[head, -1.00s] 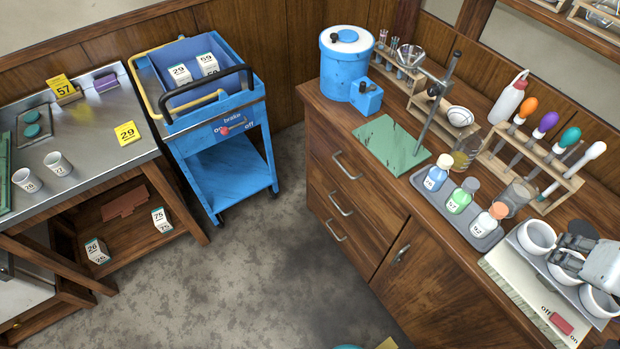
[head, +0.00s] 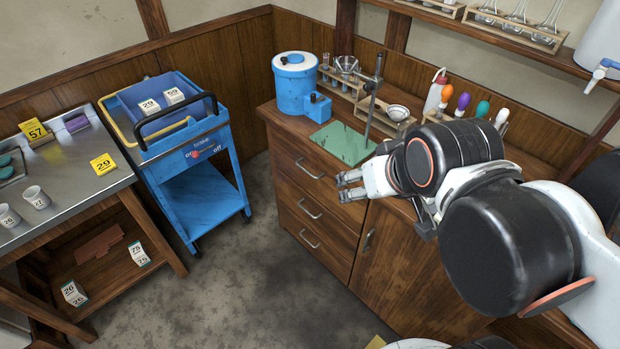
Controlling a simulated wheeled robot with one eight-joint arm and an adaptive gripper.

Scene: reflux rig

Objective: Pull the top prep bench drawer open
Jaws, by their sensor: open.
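The wooden prep bench (head: 395,265) stands at the right of the head view, with a stack of three drawers at its left end. The top drawer (head: 291,172) looks closed, flush with the drawers below. Its metal bar handle (head: 309,169) is in plain view. My gripper (head: 343,187) is open and empty. In the picture it is right of and slightly below the top handle, in front of the bench, and apart from the handle. My arm comes in from the right and hides part of the bench top.
The middle drawer handle (head: 309,210) and bottom drawer handle (head: 309,239) lie below. A cupboard door with its own handle (head: 368,240) is right of them. A blue trolley (head: 195,160) stands left of the bench. The floor (head: 255,270) between them is clear.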

